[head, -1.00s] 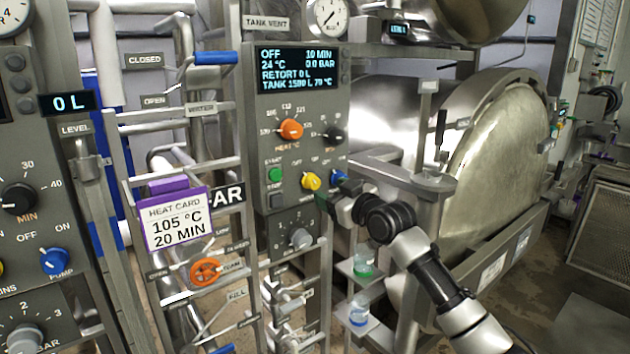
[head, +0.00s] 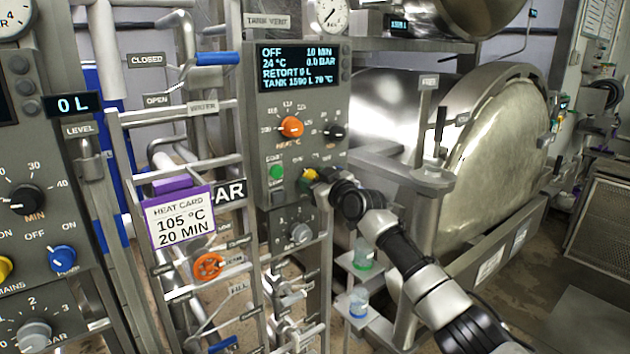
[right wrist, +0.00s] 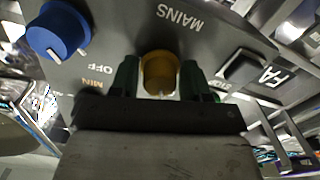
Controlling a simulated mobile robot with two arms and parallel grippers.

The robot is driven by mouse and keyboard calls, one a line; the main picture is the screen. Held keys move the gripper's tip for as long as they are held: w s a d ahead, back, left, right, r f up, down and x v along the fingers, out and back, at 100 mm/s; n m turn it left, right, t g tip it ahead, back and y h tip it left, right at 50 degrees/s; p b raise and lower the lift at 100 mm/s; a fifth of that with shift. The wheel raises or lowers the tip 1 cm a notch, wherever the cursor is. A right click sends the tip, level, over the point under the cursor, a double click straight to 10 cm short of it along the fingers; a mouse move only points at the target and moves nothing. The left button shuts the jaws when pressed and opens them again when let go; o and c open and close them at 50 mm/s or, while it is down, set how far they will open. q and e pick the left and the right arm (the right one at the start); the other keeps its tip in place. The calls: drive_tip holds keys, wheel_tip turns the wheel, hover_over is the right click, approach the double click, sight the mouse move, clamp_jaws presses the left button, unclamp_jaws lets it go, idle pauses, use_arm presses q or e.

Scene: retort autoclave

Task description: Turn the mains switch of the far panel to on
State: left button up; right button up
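The far panel (head: 270,145) is a grey box with a lit display that reads OFF, 10 MIN, 24 °C. Its yellow mains switch (head: 309,175) is partly hidden by my right gripper (head: 318,178), which reaches in from the right. In the right wrist view the yellow mains switch (right wrist: 159,73) sits between the two dark green fingertips of my right gripper (right wrist: 159,78). The fingers stand close on both sides and look shut on it. The word MAINS shows upside down above the switch. My left gripper is not in view.
The blue pump knob (right wrist: 60,30) sits beside the mains switch. An orange heat knob (head: 291,127), a black knob (head: 333,132) and a green start button (head: 276,172) are close above and left. A nearer panel (head: 45,225) stands left; pipes and a purple-edged heat card (head: 178,216) lie between.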

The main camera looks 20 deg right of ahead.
drive_tip(key=c, duration=0.6)
drive_tip(key=shift+m, duration=1.4)
drive_tip(key=m, duration=0.2)
drive_tip(key=shift+m, duration=0.3)
drive_tip(key=m, duration=0.3)
drive_tip(key=shift+m+p, duration=0.55)
drive_tip(key=shift+m, duration=1.15)
